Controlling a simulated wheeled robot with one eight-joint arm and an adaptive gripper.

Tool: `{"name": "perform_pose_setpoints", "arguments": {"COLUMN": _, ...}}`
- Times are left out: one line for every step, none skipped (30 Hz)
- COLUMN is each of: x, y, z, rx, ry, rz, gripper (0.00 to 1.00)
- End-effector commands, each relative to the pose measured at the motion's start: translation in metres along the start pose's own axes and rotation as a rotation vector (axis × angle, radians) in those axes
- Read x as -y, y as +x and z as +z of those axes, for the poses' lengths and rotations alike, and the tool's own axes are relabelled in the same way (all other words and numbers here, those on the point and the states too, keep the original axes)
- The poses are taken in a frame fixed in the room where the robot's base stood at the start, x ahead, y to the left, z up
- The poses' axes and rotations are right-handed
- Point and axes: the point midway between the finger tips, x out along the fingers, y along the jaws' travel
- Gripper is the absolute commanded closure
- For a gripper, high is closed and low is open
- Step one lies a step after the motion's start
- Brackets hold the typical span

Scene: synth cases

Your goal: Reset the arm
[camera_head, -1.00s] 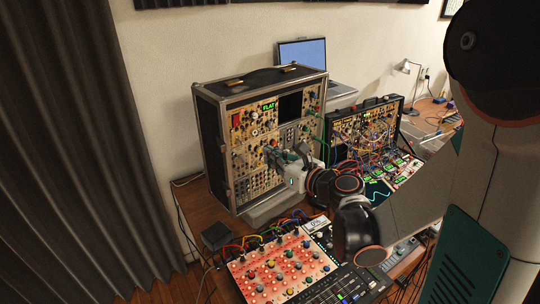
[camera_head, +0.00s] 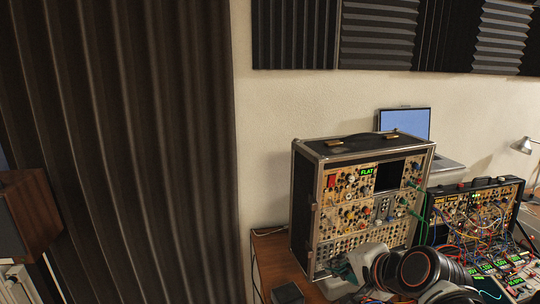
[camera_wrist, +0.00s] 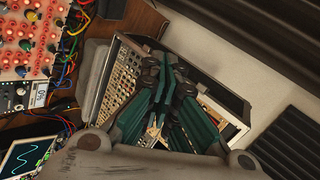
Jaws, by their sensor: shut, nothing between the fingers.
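My gripper (camera_wrist: 167,72) shows in the wrist view with its dark green fingers closed together and nothing between them. It points toward the tall synth case (camera_wrist: 130,78), which lies behind the fingers in that view. In the head view the synth case (camera_head: 302,205) stands upright on the desk, with knobs, a dark screen and a green "FLAT" display. My folded arm (camera_head: 400,270) is low at the right there, in front of the case's lower part. The gripper is small and partly cut off by my arm in that view.
A smaller patched synth case (camera_head: 480,210) stands to the right, with a laptop (camera_head: 404,124) behind. A small dark box (camera_head: 287,293) sits at the desk's left end. A red-lit panel (camera_wrist: 28,45) with cables shows in the wrist view. A curtain (camera_head: 120,150) hangs at left.

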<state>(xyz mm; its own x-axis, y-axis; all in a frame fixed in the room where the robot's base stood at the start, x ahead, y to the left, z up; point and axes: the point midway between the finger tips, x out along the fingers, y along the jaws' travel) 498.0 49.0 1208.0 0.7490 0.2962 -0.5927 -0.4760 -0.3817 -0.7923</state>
Motion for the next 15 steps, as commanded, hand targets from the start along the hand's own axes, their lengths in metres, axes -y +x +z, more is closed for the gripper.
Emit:
{"name": "perform_pose_setpoints", "arguments": {"x": -0.019, "y": -0.004, "z": 0.009, "rx": -0.001, "ry": -0.114, "rz": 0.041, "gripper": 1.00}}
{"name": "perform_pose_setpoints", "arguments": {"x": -0.027, "y": -0.008, "z": 0.012, "rx": -0.002, "ry": -0.189, "rz": 0.068, "gripper": 1.00}}
{"name": "perform_pose_setpoints", "arguments": {"x": -0.039, "y": -0.014, "z": 0.016, "rx": 0.000, "ry": -0.289, "rz": 0.103, "gripper": 1.00}}
{"name": "perform_pose_setpoints", "arguments": {"x": -0.048, "y": -0.018, "z": 0.018, "rx": 0.002, "ry": -0.364, "rz": 0.130, "gripper": 1.00}}
{"name": "perform_pose_setpoints", "arguments": {"x": -0.057, "y": -0.023, "z": 0.021, "rx": 0.005, "ry": -0.438, "rz": 0.158, "gripper": 1.00}}
{"name": "perform_pose_setpoints", "arguments": {"x": -0.069, "y": -0.029, "z": 0.024, "rx": 0.009, "ry": -0.534, "rz": 0.194, "gripper": 1.00}}
{"name": "perform_pose_setpoints", "arguments": {"x": -0.078, "y": -0.034, "z": 0.025, "rx": 0.014, "ry": -0.602, "rz": 0.221, "gripper": 1.00}}
{"name": "perform_pose_setpoints", "arguments": {"x": -0.086, "y": -0.038, "z": 0.026, "rx": 0.019, "ry": -0.669, "rz": 0.246, "gripper": 1.00}}
{"name": "perform_pose_setpoints", "arguments": {"x": -0.097, "y": -0.044, "z": 0.028, "rx": 0.026, "ry": -0.752, "rz": 0.279, "gripper": 1.00}}
{"name": "perform_pose_setpoints", "arguments": {"x": -0.104, "y": -0.048, "z": 0.028, "rx": 0.033, "ry": -0.809, "rz": 0.302, "gripper": 1.00}}
{"name": "perform_pose_setpoints", "arguments": {"x": -0.110, "y": -0.052, "z": 0.029, "rx": 0.038, "ry": -0.861, "rz": 0.322, "gripper": 1.00}}
{"name": "perform_pose_setpoints", "arguments": {"x": -0.118, "y": -0.057, "z": 0.029, "rx": 0.046, "ry": -0.921, "rz": 0.348, "gripper": 1.00}}
{"name": "perform_pose_setpoints", "arguments": {"x": -0.123, "y": -0.060, "z": 0.029, "rx": 0.052, "ry": -0.961, "rz": 0.365, "gripper": 1.00}}
{"name": "perform_pose_setpoints", "arguments": {"x": -0.127, "y": -0.063, "z": 0.029, "rx": 0.056, "ry": -0.996, "rz": 0.379, "gripper": 1.00}}
{"name": "perform_pose_setpoints", "arguments": {"x": -0.131, "y": -0.066, "z": 0.029, "rx": 0.062, "ry": -1.033, "rz": 0.395, "gripper": 1.00}}
